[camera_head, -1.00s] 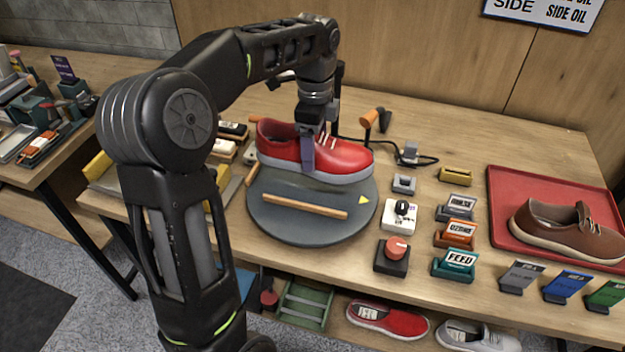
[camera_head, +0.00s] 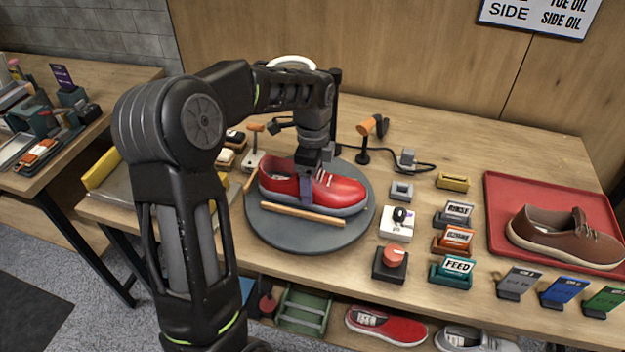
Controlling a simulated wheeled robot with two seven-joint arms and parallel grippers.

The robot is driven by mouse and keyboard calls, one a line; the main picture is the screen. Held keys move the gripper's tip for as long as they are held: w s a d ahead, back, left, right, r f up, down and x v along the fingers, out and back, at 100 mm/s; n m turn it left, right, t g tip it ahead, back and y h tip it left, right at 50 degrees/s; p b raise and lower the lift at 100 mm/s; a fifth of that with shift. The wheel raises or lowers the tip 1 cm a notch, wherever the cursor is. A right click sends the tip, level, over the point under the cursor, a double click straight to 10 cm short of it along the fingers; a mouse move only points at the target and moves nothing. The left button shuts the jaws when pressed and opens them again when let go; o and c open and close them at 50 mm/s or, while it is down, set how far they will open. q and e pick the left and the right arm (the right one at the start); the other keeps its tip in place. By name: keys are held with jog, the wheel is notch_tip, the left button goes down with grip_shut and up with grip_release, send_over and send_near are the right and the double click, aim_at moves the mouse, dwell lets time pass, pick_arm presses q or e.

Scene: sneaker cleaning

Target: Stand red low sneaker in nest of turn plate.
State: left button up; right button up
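The red low sneaker (camera_head: 341,192) is upright with its toe to the right, low over or on the dark round turn plate (camera_head: 290,237). I cannot tell whether its sole touches the plate. A light wooden bar (camera_head: 302,214) lies on the plate along the sneaker's near side. My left gripper (camera_head: 308,190) reaches down from above and is shut on the sneaker's near side around the middle; its far finger is hidden. My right gripper is not in view.
A brown shoe (camera_head: 560,236) lies in a red tray (camera_head: 497,190) at the right. A red-topped knob (camera_head: 393,256), a white switch box (camera_head: 396,222) and label holders (camera_head: 451,270) stand right of the plate. Another red shoe (camera_head: 388,326) is on the shelf below.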

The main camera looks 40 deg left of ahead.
pick_arm(q)
jog(key=o, duration=1.8)
jog(key=shift+f, duration=0.1)
notch_tip(320, 180, up, 12)
jog(key=shift+r, duration=0.15)
